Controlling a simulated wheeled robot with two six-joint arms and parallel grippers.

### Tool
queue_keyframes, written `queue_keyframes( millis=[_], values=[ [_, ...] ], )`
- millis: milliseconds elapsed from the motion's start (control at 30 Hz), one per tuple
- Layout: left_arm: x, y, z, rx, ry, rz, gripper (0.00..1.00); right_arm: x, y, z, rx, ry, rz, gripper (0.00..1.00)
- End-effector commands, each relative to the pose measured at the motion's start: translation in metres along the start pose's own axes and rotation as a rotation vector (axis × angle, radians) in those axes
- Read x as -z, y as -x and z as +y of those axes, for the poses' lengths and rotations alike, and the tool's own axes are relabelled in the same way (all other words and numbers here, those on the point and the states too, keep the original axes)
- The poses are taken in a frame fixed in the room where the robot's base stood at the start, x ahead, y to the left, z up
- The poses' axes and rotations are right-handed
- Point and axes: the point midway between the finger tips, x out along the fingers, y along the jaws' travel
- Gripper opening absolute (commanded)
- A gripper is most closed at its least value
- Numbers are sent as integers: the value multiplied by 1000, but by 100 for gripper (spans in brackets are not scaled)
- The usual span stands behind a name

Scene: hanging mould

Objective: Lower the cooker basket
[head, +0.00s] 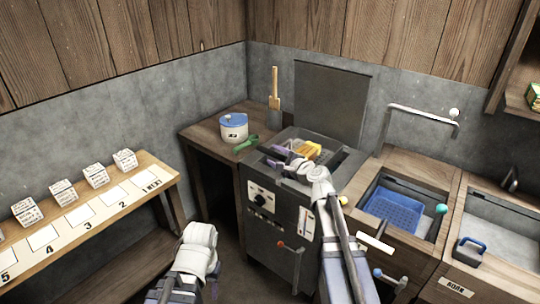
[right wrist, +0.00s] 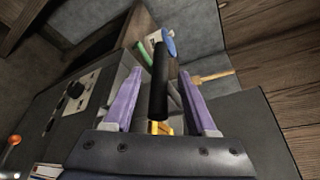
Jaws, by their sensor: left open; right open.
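The cooker (head: 272,222) is a grey metal box with a dial and an open top, in the middle of the head view. Yellow contents (head: 307,150) show in its opening; the basket around them is mostly hidden by my right arm. My right gripper (head: 277,157) is over the cooker's top. In the right wrist view its purple fingers (right wrist: 162,76) are open, one on each side of a black bar-like handle (right wrist: 158,98), with gaps showing. My left gripper (head: 190,262) is low at the front, away from the cooker; its fingertips are not clear.
A blue-lidded pot (head: 234,128) and green object (head: 246,144) stand on the wooden counter left of the cooker. A sink with a blue basket (head: 394,210) is to the right. A red-knobbed lever (head: 290,250) sticks out in front. A numbered shelf (head: 95,215) lines the left.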

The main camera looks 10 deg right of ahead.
Motion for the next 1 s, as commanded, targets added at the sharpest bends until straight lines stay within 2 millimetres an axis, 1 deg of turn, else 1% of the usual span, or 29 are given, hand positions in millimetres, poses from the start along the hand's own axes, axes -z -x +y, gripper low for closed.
queue_keyframes(
  millis=[33,100,200,300,500,1000],
  values=[
    [0,-4,0,0,0,0,50,1,-12,0,-1,0,-2,57],
    [0,-6,1,0,0,0,50,2,-22,0,0,-1,-1,57],
    [0,-8,1,0,0,0,50,1,-33,0,0,0,-1,57],
    [0,-8,1,0,0,0,50,0,-36,0,0,0,-1,57],
    [0,-8,1,0,0,0,50,0,-36,0,0,0,0,57],
    [0,-8,1,0,0,0,50,0,-35,0,1,0,0,1]
  ],
)
